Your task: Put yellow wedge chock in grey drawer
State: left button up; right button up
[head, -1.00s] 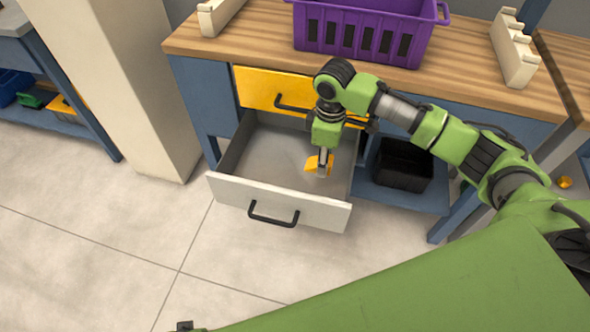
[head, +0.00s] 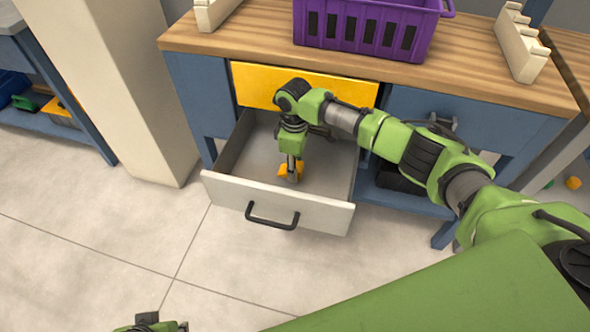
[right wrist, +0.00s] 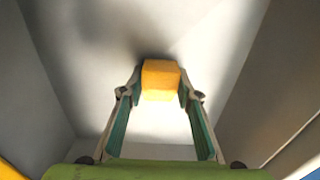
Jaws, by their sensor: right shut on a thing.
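The yellow wedge chock (head: 285,172) is held between the fingertips of my right gripper (head: 292,175), inside the outline of the open grey drawer (head: 276,202). In the right wrist view my right gripper (right wrist: 160,88) is shut on the chock (right wrist: 160,72), with the drawer's grey floor and walls (right wrist: 70,70) around it. A shadow falls on the drawer surface by the chock. I cannot tell whether the chock touches the floor. Part of my left gripper (head: 160,326) shows at the bottom edge of the head view; its fingers are too cut off to read.
A closed yellow drawer (head: 255,84) is above the grey one, under the wooden worktop (head: 470,80). A purple crate (head: 365,28) stands on the worktop. A black bin (head: 398,180) sits on the lower shelf at right. The floor in front is clear.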

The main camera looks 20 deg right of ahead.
pick_arm(q)
jog(key=shift+s+r, duration=0.15)
jog(key=shift+r, duration=0.2)
pick_arm(e)
jog(key=shift+f, duration=0.25)
jog(key=shift+f, duration=0.2)
jog(key=o, duration=1.1)
jog(key=shift+r, duration=0.1)
jog(key=shift+r, duration=0.25)
notch_tip(320, 180, up, 11)
jog(key=p, duration=0.3)
jog(key=shift+f, duration=0.1)
pick_arm(q)
notch_tip(320, 180, down, 11)
jog(key=shift+g, duration=0.3)
pick_arm(e)
jog(key=shift+r, duration=0.5)
